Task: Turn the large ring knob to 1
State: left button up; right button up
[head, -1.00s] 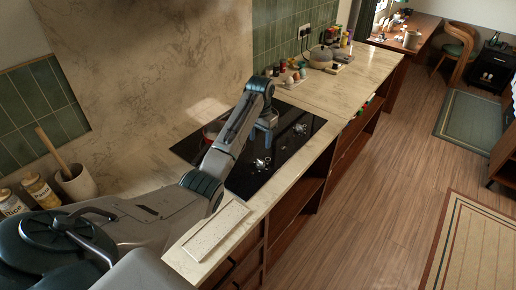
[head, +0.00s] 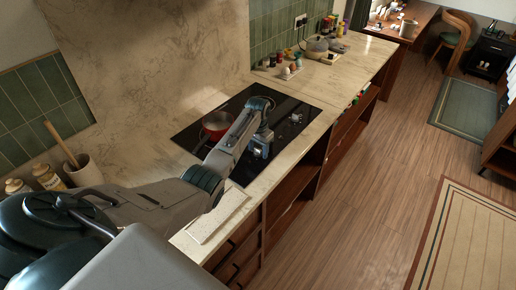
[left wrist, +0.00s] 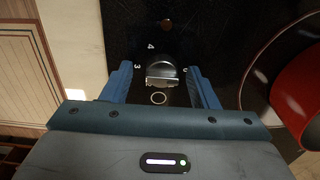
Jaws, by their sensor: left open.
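A silver knob (left wrist: 162,72) stands on the black cooktop in the left wrist view, with white digits around it; 4 and 3 are readable to its left. A white ring mark (left wrist: 158,98) is printed just beside it. Which digit the knob points at is not clear. My left gripper (left wrist: 161,88) is open, its two blue fingers on either side of the knob with gaps between. In the head view the left gripper (head: 262,146) is low over the front part of the cooktop and hides this knob. My right gripper is not in view.
A red pan (head: 216,123) sits on the cooktop (head: 246,98), and shows at the right of the left wrist view (left wrist: 302,100). More knobs (head: 296,117) are farther along the cooktop. A pale board (head: 217,217) lies on the near counter.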

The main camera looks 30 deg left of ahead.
pick_arm(q)
jog(key=shift+w+a+f, duration=0.1)
jog(key=shift+f, duration=0.05)
jog(key=c, duration=1)
jog(key=shift+o, duration=0.2)
jog(key=shift+m, duration=0.3)
jog(key=m, duration=0.5)
jog(key=shift+m, duration=0.3)
jog(key=m, duration=0.5)
jog(key=shift+w, duration=0.1)
jog(key=shift+m, duration=0.3)
jog(key=shift+r, duration=0.2)
